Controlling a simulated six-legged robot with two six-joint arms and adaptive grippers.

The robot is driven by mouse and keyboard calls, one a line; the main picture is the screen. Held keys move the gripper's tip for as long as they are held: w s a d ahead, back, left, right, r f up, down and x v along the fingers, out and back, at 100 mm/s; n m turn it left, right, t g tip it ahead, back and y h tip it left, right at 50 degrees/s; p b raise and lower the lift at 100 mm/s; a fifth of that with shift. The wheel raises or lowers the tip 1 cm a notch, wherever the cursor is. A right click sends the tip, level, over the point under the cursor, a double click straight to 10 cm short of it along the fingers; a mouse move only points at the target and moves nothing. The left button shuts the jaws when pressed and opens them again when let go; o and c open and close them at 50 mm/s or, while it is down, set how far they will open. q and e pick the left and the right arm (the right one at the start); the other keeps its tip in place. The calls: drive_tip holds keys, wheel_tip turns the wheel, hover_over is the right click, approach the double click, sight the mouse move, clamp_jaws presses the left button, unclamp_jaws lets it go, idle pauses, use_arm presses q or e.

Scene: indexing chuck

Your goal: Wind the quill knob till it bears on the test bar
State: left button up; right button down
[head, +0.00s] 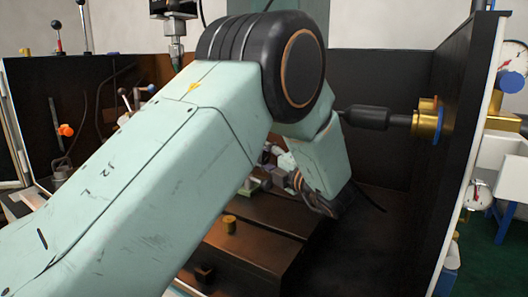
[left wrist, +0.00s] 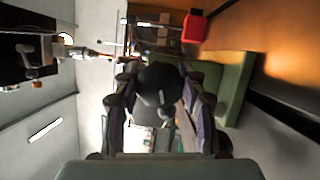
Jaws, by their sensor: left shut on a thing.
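My left arm crosses the head view from the lower left, and its gripper (head: 322,202) points down beside the brown bed, partly hidden by its own wrist. In the left wrist view the fingers of this gripper (left wrist: 160,100) are closed around a dark round knob (left wrist: 160,84), which looks like the quill knob. The fingers lie on both sides of it. I cannot see whether the quill touches the test bar. I cannot make out the test bar, as my arm covers much of the work area. My right gripper is in neither view.
The brown bed (head: 245,250) carries a small brass knob (head: 229,224). A black cylinder on a shaft (head: 365,118) reaches in from a brass collar (head: 428,119) on the right wall. A metal spindle (head: 176,45) hangs at the top. Dark walls enclose the bed.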

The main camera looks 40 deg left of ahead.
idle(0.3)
use_arm(q)
drive_tip(key=o, duration=1.2)
drive_tip(key=shift+c, duration=0.2)
